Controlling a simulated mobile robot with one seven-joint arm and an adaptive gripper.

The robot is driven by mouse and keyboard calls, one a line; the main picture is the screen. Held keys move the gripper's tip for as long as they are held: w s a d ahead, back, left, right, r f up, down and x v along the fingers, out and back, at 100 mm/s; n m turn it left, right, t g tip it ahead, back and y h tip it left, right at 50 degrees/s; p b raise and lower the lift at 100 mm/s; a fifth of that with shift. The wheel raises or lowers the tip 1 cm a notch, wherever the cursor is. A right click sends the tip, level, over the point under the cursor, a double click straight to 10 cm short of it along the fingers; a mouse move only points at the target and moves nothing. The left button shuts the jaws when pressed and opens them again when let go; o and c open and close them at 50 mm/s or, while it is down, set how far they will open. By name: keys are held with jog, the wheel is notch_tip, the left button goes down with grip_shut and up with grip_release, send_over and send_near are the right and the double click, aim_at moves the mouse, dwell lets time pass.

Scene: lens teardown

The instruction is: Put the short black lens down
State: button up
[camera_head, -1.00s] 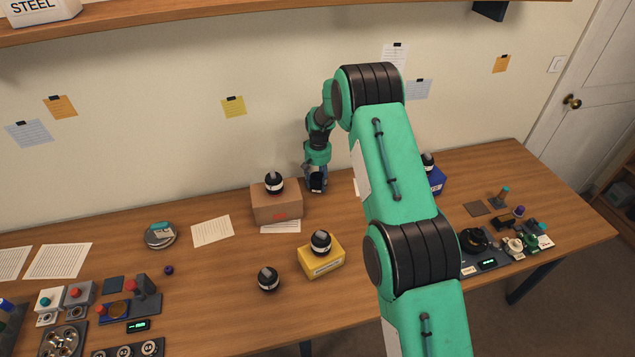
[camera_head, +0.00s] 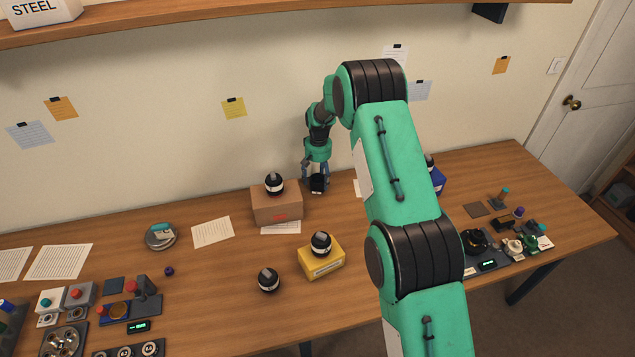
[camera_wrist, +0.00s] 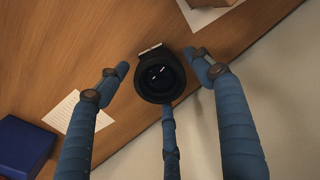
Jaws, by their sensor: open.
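The short black lens (camera_head: 318,184) stands on the wooden table near the wall, to the right of the cardboard box. In the wrist view the lens (camera_wrist: 160,76) shows its round dark glass toward the camera, between my spread fingers. My gripper (camera_wrist: 158,72) is open, with blue fingers on both sides of the lens and a third below it. Gaps show between the side fingers and the lens; I cannot tell whether the lower finger touches it. In the head view my gripper (camera_head: 316,178) is around the lens, close to the tabletop.
A cardboard box (camera_head: 280,205) with a black lens (camera_head: 274,184) on top stands just left of my gripper. A yellow box (camera_head: 322,262) with another lens (camera_head: 321,243) is nearer the front. A blue box (camera_head: 438,181) stands right. The wall (camera_head: 200,150) is close behind.

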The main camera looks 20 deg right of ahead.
notch_tip(320, 180, up, 10)
jog(key=shift+d+f+p, duration=0.1)
jog(key=shift+f+p, duration=0.1)
jog(key=shift+p, duration=0.45)
jog(key=shift+r, duration=0.1)
notch_tip(320, 180, up, 19)
jog(key=t, duration=0.1)
send_over(318, 179)
jog(key=s+a, duration=0.1)
jog(key=s, duration=0.9)
jog(key=s+a+r+t, duration=0.2)
jog(key=s+r, duration=1)
jog(key=s, duration=0.1)
jog(key=s+r+t, duration=0.1)
jog(key=s+r, duration=0.2)
jog(key=s, duration=0.6)
jog(key=s+r, duration=0.3)
jog(key=s, duration=0.5)
jog(key=s+a+f+n+t, duration=0.1)
jog(key=s+f, duration=0.1)
jog(key=s, duration=1.4)
jog(key=shift+s+f+t, duration=0.2)
jog(key=shift+f+t, duration=0.1)
jog(key=shift+f, duration=0.1)
